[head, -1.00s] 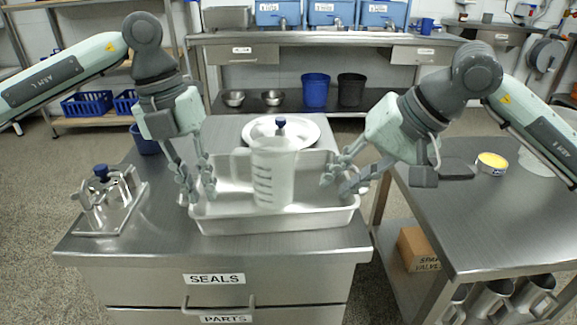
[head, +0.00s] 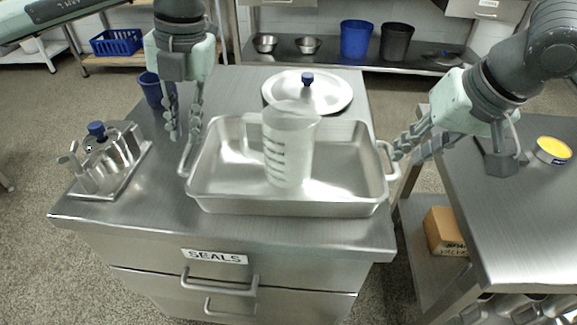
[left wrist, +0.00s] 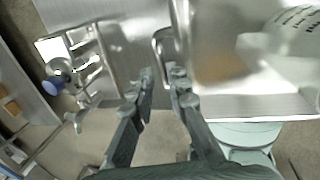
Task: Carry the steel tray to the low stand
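The steel tray (head: 228,200) sits level on top of the steel drawer cabinet (head: 120,215), with a loop handle at each end. A translucent measuring jug (head: 290,150) stands inside it. My left gripper (head: 184,134) points down, open and empty, just behind the tray's left handle (head: 185,160). In the left wrist view, its parted fingertips (left wrist: 161,78) are near that handle (left wrist: 158,42). My right gripper (head: 406,153) is beside the right handle (head: 390,160), its fingers apart. Whether it touches the handle is unclear. I cannot tell which surface is the low stand.
A round lid with a blue knob (head: 325,92) lies behind the tray. A steel fixture with a blue knob (head: 105,160) stands at the cabinet's left. A blue cup (head: 155,90) is behind it. A steel table (head: 520,220) on the right holds a yellow-topped tin (head: 552,150).

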